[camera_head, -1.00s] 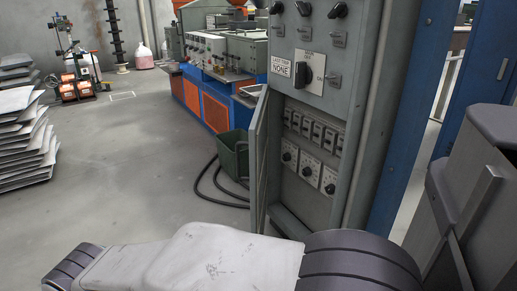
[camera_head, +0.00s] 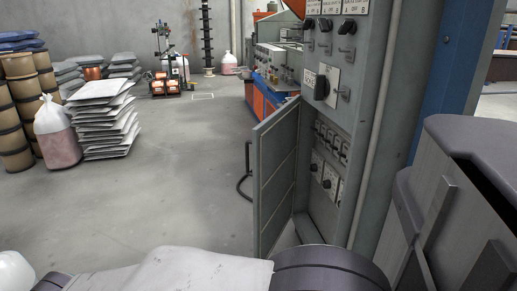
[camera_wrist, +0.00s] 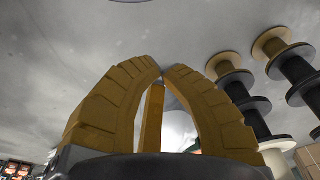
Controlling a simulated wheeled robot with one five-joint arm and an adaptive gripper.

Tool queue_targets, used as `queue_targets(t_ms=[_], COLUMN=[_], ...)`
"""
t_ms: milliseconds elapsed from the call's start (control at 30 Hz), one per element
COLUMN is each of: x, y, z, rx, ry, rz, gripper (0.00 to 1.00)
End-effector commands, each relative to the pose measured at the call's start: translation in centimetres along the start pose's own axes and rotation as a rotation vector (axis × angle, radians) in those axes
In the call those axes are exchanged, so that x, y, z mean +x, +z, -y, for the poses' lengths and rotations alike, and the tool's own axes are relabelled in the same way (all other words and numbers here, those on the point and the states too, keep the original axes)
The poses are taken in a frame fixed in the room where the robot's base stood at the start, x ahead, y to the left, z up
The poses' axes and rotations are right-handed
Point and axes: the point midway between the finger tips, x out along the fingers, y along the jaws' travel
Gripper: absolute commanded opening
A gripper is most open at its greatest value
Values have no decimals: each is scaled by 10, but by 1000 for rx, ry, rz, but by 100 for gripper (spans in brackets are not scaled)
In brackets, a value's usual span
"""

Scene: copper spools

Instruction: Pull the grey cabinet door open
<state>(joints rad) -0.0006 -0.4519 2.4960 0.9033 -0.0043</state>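The grey cabinet door (camera_head: 275,165) stands open at an angle in the head view, left of the cabinet's lower opening. Its panel face shows broadly, and a dark handle (camera_head: 248,156) sticks out at its left edge. The grey cabinet (camera_head: 368,150) has switches and dials inside the opening. Neither door nor handle is in the wrist view, and my gripper is outside the head view.
Stacked sacks (camera_head: 104,120), a bag of pink material (camera_head: 56,135) and brown drums (camera_head: 25,100) stand at the left. Orange-and-blue machines (camera_head: 270,85) are behind the door. The floor (camera_head: 180,170) left of the door is clear. Dark spools (camera_wrist: 245,100) show in the wrist view.

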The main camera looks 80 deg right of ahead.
Motion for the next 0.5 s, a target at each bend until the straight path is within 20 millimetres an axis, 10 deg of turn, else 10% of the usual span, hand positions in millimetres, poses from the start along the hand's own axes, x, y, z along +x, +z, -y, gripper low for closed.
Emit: queue_targets(t_ms=[500], x=[9], y=[5], z=[-34], rx=[190], ry=[36], rz=[19], gripper=[0])
